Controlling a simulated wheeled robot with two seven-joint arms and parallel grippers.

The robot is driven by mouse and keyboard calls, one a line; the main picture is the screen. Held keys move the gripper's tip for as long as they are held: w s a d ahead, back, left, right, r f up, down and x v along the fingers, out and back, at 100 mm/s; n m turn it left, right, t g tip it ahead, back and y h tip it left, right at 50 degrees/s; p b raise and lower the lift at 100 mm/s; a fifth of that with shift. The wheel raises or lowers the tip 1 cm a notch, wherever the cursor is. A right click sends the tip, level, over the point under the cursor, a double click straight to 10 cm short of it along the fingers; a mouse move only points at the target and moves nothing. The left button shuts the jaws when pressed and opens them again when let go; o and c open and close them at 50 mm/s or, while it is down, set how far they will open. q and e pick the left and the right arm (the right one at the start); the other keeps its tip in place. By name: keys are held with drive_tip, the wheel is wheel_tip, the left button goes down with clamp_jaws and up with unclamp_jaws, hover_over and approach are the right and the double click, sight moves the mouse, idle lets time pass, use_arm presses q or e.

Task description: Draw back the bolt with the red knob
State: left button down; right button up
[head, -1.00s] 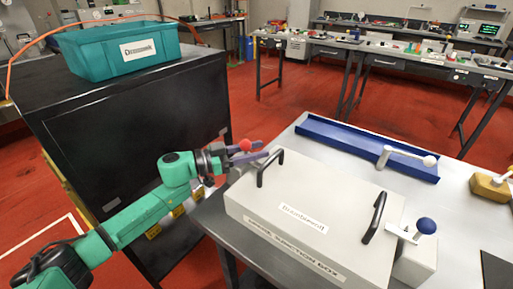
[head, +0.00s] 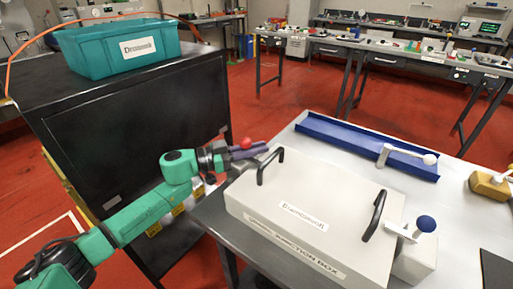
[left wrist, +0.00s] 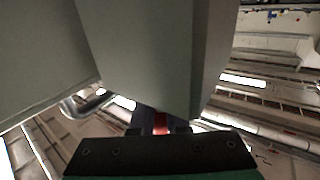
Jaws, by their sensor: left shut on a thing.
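The red knob (head: 246,143) shows at the far left corner of the grey box (head: 290,235). My left gripper (head: 250,151) reaches it from the left and is shut on it, with its fingers pointing right along the box's far edge. In the left wrist view a strip of the red knob (left wrist: 160,122) shows between the dark fingers, below a large grey body. The bolt itself is mostly hidden by the gripper. My right gripper is in neither view.
The box has two black handles (head: 378,216) and stands on a grey table. A blue knob (head: 426,224) is at its right end. A blue tray (head: 330,131) lies behind. A teal crate (head: 100,55) stands on a black cabinet (head: 130,130) at left.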

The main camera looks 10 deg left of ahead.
sight(243, 142)
use_arm(q)
drive_tip(key=shift+r, duration=0.1)
idle(0.8)
drive_tip(key=a, duration=0.1)
drive_tip(key=w+a, duration=0.1)
drive_tip(key=a, duration=0.2)
drive_tip(key=shift+w, duration=0.3)
drive_tip(key=shift+r, duration=0.1)
drive_tip(key=c, duration=0.9)
unclamp_jaws()
drive_tip(key=shift+s+a, duration=0.15)
drive_tip(key=v, duration=1.4)
drive_tip(key=shift+a+b, duration=0.1)
drive_tip(key=shift+b, duration=0.3)
